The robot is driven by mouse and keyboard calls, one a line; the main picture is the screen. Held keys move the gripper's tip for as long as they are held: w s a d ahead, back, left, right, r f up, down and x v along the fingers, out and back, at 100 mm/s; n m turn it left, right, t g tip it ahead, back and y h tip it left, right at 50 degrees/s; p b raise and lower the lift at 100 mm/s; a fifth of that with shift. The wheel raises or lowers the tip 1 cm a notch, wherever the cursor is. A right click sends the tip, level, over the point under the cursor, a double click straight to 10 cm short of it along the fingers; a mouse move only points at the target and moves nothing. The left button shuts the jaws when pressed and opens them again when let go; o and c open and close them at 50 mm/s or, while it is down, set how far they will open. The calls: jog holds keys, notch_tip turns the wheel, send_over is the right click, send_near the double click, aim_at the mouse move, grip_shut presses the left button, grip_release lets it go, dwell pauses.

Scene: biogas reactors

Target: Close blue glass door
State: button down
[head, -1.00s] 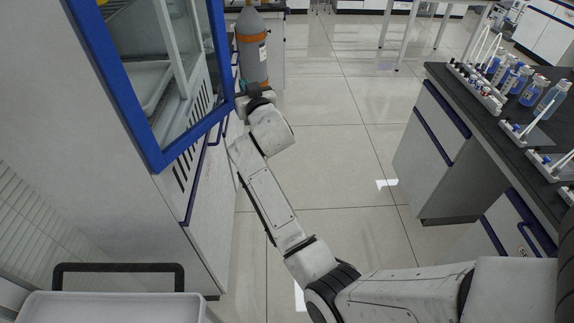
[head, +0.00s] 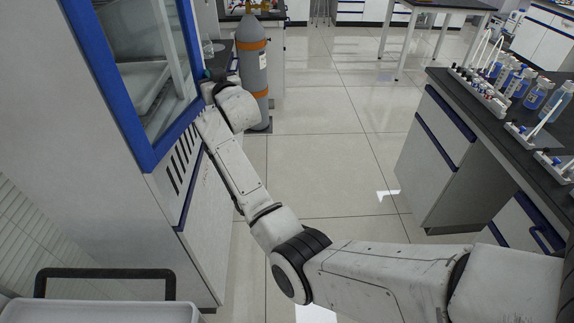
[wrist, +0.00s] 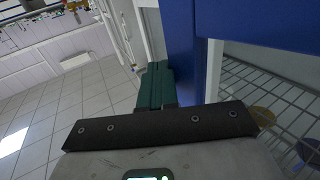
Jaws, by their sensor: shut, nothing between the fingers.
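The blue glass door (head: 145,160) is on the tall white cabinet at the left in the head view. Its thick blue frame surrounds a clear pane, with pale shelves showing behind it. How far it stands open I cannot tell. My gripper (head: 208,77) is at the frame's far right edge, mostly hidden behind my own wrist. In the wrist view my gripper's green fingers (wrist: 155,80) are together and empty. They are right beside the blue door frame (wrist: 181,50); whether they touch it is unclear.
A grey gas cylinder with orange bands (head: 253,65) stands just beyond my wrist. A dark-topped bench (head: 480,100) with bottles and racks is at the right. A white cart or tray (head: 100,310) is at lower left. The tiled floor (head: 320,150) between is clear.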

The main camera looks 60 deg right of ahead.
aim_at(200, 75)
jog(key=shift+w+a+b, duration=0.3)
jog(key=shift+w+b, duration=0.2)
jog(key=shift+w, duration=0.25)
jog(key=shift+w+a+b, duration=0.3)
jog(key=shift+w+b, duration=0.15)
jog(key=shift+w, duration=0.25)
